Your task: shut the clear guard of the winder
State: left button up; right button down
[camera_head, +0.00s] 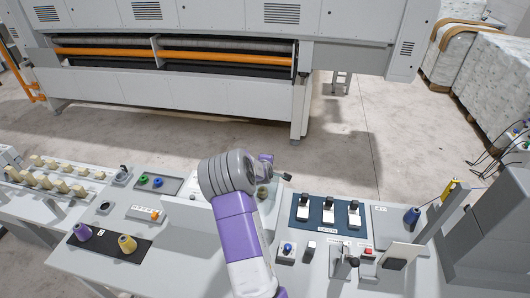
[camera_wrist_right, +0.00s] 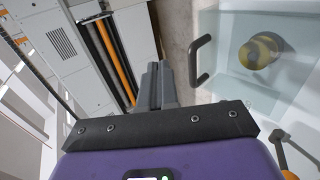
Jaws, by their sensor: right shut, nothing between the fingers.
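The winder's clear guard (camera_wrist_right: 228,88) is a see-through panel on the right of the right wrist view, with a dark bar handle (camera_wrist_right: 200,60) along its left edge. A yellow spool (camera_wrist_right: 259,52) shows through it. My right gripper (camera_wrist_right: 157,75) is shut and empty, its fingertips just left of the handle with a visible gap between them in the picture. How far open the guard stands cannot be told. In the head view my right gripper (camera_head: 283,174) is small and dark beyond my purple forearm, which hides most of the winder. My left gripper is out of view.
A large quilting machine (camera_head: 190,90) stands beyond a strip of clear floor.

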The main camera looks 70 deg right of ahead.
jog(key=a+r, duration=0.3)
jog(key=r, duration=0.6)
notch_tip(320, 180, down, 6)
jog(key=a+m+t+b, duration=0.1)
jog(key=a+m+b, duration=0.2)
jog(key=m, duration=0.4)
jog(key=s+a+r+m+h+b, duration=0.15)
jog(key=a+m+b, duration=0.4)
jog(key=m, duration=0.55)
jog(key=shift+g, duration=0.3)
jog(key=x, duration=0.4)
jog(key=f+b+x, duration=0.1)
jog(key=x, duration=0.6)
jog(key=shift+w+a+f, duration=0.15)
jog(key=shift+f, duration=0.2)
jog(key=shift+d+f, duration=0.2)
jog(key=shift+f, duration=0.3)
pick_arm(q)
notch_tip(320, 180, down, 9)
